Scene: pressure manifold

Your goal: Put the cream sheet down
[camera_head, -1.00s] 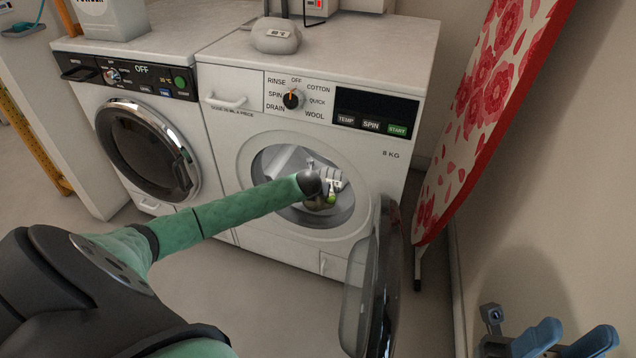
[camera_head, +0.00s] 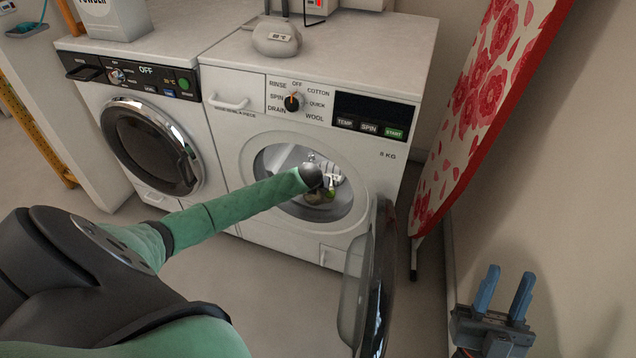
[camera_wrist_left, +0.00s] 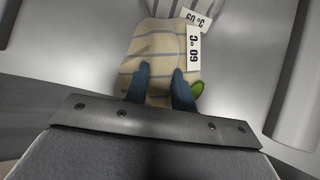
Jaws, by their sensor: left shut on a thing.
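My left gripper (camera_wrist_left: 162,92) is inside the drum of the right-hand washing machine (camera_head: 330,230). In the left wrist view its blue fingers are shut on a cream sheet (camera_wrist_left: 160,48) with dark stripes and a white 60 °C tag (camera_wrist_left: 193,48). In the head view my left forearm ends at the drum opening, and the fingers and most of the sheet are hard to make out. My right gripper (camera_head: 503,292) is at the lower right, empty, its two blue fingers apart and pointing up.
Another striped cloth with a 60 °C tag (camera_wrist_left: 196,14) lies deeper in the drum. A green item (camera_wrist_left: 197,88) shows beside the left fingers. The machine's round door (camera_head: 372,285) stands open to the right. A floral ironing board (camera_head: 485,110) leans by the wall.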

